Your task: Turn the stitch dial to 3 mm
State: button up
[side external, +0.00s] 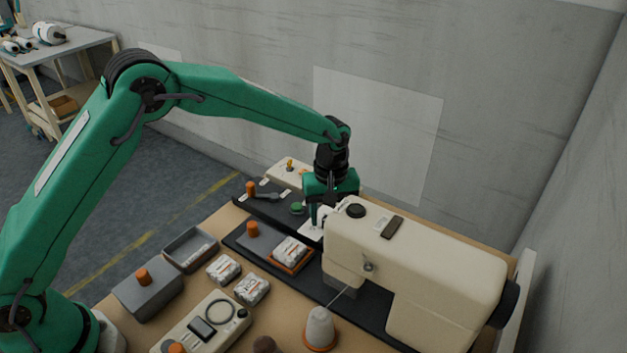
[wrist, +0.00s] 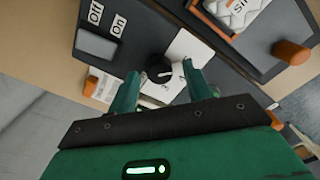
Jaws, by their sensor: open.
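In the side view my gripper (side external: 318,222) points down over the white card (side external: 309,233), left of the sewing machine (side external: 425,255). The dial is hidden there.
"Off" and "On" labels (wrist: 107,18) lie near the dial. The machine body stands close on the right.

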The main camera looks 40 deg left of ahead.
jog(key=shift+f, duration=0.2)
jog(key=c, duration=1)
